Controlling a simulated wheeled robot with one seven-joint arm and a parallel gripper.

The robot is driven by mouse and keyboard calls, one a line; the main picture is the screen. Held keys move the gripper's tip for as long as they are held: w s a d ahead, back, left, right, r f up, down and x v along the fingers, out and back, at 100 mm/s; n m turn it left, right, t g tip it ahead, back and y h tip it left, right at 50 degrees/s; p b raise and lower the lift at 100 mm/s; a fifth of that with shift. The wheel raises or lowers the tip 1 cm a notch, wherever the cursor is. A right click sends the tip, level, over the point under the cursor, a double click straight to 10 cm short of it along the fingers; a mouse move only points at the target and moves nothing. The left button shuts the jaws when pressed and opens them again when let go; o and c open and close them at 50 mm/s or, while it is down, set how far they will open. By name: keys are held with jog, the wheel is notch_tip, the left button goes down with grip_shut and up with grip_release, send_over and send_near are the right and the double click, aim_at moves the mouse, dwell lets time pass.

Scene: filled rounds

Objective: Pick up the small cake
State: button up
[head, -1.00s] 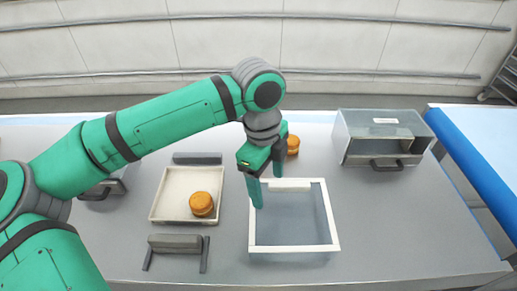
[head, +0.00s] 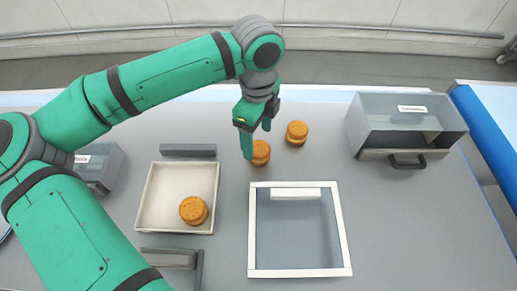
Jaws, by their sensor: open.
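Three round orange-brown cakes are in the head view. One cake (head: 260,155) stands on the grey worktop just by my gripper's fingers. A second cake (head: 297,133) stands a little behind it to the right. A third cake (head: 193,210) sits in the white tray at the left. They look much alike in size. My gripper (head: 257,142) points down and is open. One finger is in front of the nearest cake's left side, the other above and behind it. Nothing is seen held. I cannot tell whether the fingers touch the cake.
The white square tray (head: 145,208) lies left of the gripper. A white-framed clear box (head: 347,232) is in front of the nearest cake. A grey box with a handle (head: 408,107) stands at the right. Grey bars lie near the tray. The worktop between the cakes and the grey box is clear.

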aim_at(258, 147)
jog(key=shift+w+d+f, duration=0.1)
jog(key=shift+d+f, duration=0.05)
jog(key=shift+f, duration=3.05)
jog(key=c, duration=0.8)
